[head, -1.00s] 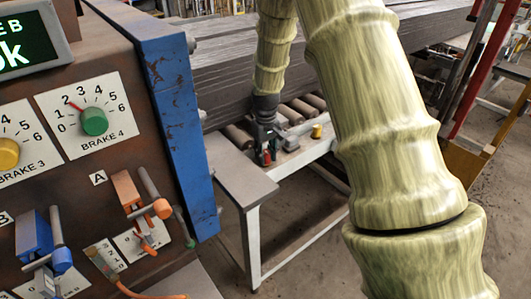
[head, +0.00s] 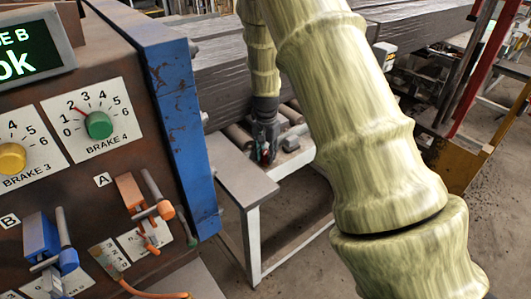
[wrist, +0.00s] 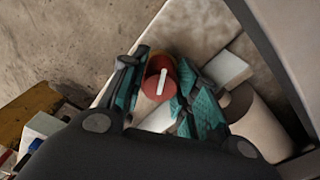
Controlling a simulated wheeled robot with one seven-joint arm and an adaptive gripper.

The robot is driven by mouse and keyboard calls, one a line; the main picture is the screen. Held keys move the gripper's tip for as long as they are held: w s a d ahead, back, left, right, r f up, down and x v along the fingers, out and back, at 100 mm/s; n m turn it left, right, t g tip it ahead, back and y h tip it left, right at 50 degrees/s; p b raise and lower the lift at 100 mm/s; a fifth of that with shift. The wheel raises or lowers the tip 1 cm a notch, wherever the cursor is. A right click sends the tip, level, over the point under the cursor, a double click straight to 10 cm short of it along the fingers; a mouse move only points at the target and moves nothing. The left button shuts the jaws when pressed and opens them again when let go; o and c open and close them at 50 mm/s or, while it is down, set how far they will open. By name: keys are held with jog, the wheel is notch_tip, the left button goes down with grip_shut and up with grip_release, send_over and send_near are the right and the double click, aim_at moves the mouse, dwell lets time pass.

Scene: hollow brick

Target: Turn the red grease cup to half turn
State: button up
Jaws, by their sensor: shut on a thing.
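The red grease cup (wrist: 152,84) shows in the wrist view between the two teal-padded fingers of my gripper (wrist: 163,92). A short white mark on its top runs nearly up and down in that picture. My gripper is shut on the cup's sides; the right finger covers part of it. In the head view my gripper (head: 264,150) points down at the end of the white bench by the rollers. Only a sliver of red shows between its fingers there. The cup's scale or stop marks cannot be made out.
A pale block (wrist: 228,69) and a grey cylinder (wrist: 255,123) sit close right of the fingers in the wrist view. The control panel with the green brake knob (head: 99,125) and its blue edge post (head: 180,120) stands left. A grey bench (head: 236,175) lies in front.

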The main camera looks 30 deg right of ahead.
aim_at(267, 151)
jog(key=m+p, duration=0.1)
jog(key=m, duration=0.5)
jog(key=shift+s+m, duration=0.1)
jog(key=shift+m, duration=0.3)
jog(key=shift+f+p, duration=0.1)
jog(key=shift+p, duration=0.2)
jog(key=o, duration=0.8)
jog(key=shift+d, duration=0.15)
jog(key=shift+c, duration=0.2)
jog(key=shift+r, duration=0.4)
notch_tip(267, 151, up, 11)
